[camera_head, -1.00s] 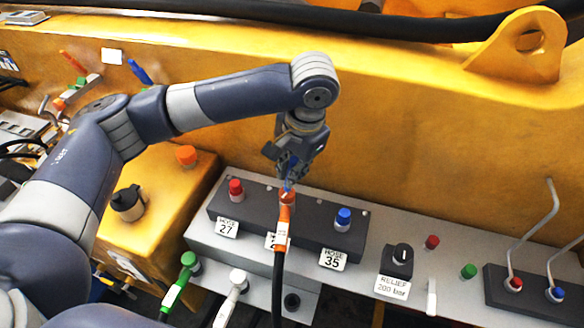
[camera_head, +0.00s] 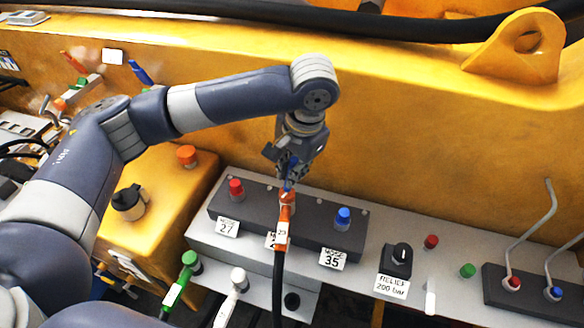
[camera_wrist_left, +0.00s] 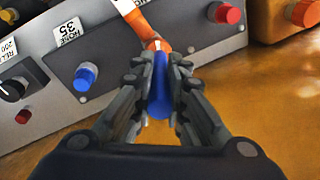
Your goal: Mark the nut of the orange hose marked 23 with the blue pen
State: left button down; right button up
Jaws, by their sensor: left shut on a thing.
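My left gripper (camera_head: 288,180) points down above the dark port block and is shut on the blue pen (camera_wrist_left: 158,88). The pen's lower end is at the top of the orange hose (camera_head: 285,215); I cannot tell whether it touches the nut. The hose is plugged into the block between a red cap and a blue cap. Its white tag reads 23, and its black length hangs down the front. In the left wrist view the orange hose end (camera_wrist_left: 150,30) lies just beyond the pen. The nut is partly hidden by the gripper and pen. My right gripper is not in view.
The block holds a red cap (camera_head: 236,189) by label 27 and a blue cap (camera_head: 343,218) by label 35. A relief knob (camera_head: 398,258) and levers stand to the right. Green (camera_head: 181,280) and white (camera_head: 232,295) hoses are in front. A yellow wall rises behind.

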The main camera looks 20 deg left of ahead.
aim_at(292, 157)
pick_arm(q)
jog(key=shift+f+p, duration=0.1)
jog(key=shift+p, duration=0.25)
dwell(1.2)
jog(key=shift+p+v, duration=0.95)
jog(key=shift+p, duration=0.2)
notch_tip(292, 157, up, 5)
jog(key=p, duration=0.6)
jog(key=shift+w+a+r+p, duration=0.1)
jog(key=shift+a+r+p, duration=0.1)
jog(key=shift+p, duration=0.15)
jog(key=shift+f, duration=0.1)
